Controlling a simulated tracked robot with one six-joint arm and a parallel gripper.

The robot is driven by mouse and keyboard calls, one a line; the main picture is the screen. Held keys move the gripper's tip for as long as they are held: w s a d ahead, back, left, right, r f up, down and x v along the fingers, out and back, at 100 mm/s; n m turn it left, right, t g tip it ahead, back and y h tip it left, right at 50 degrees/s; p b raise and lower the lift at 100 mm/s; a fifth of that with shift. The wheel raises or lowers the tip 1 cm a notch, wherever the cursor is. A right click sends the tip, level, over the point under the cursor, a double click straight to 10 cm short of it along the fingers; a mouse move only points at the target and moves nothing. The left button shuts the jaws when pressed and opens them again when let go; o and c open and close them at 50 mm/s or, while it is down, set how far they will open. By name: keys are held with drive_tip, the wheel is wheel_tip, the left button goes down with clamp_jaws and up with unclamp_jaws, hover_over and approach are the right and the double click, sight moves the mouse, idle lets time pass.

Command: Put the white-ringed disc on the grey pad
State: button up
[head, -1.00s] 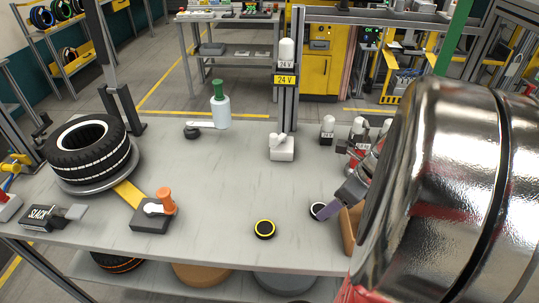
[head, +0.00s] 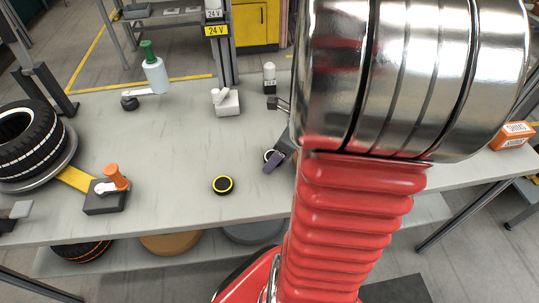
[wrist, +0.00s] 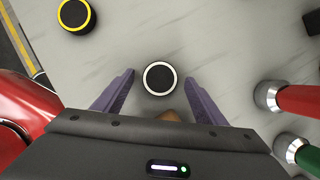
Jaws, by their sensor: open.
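The white-ringed disc (wrist: 160,78) is black with a white rim and lies flat on the workbench. In the wrist view it is ahead of and between my two purple fingers, with a gap on either side. In the head view the disc (head: 268,155) is partly hidden by a finger. My gripper (wrist: 159,76) is open and empty; in the head view my gripper (head: 274,161) shows beside the disc, partly behind my arm. I cannot make out a grey pad for certain in either view.
A yellow-ringed disc (head: 222,185) lies left of the white-ringed one. Further left are an orange-knobbed block (head: 105,195) and a tyre (head: 28,140). A white switch block (head: 226,102) and green-capped bottle (head: 154,70) stand behind. Red (wrist: 300,99) and green (wrist: 306,155) handles lie right in the wrist view.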

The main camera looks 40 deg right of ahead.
drive_tip(key=shift+c, duration=0.5)
drive_tip(key=c, duration=1.1)
drive_tip(key=shift+r, duration=0.1)
wheel_tip(320, 180, up, 10)
drive_tip(key=shift+f, duration=0.1)
idle(0.5)
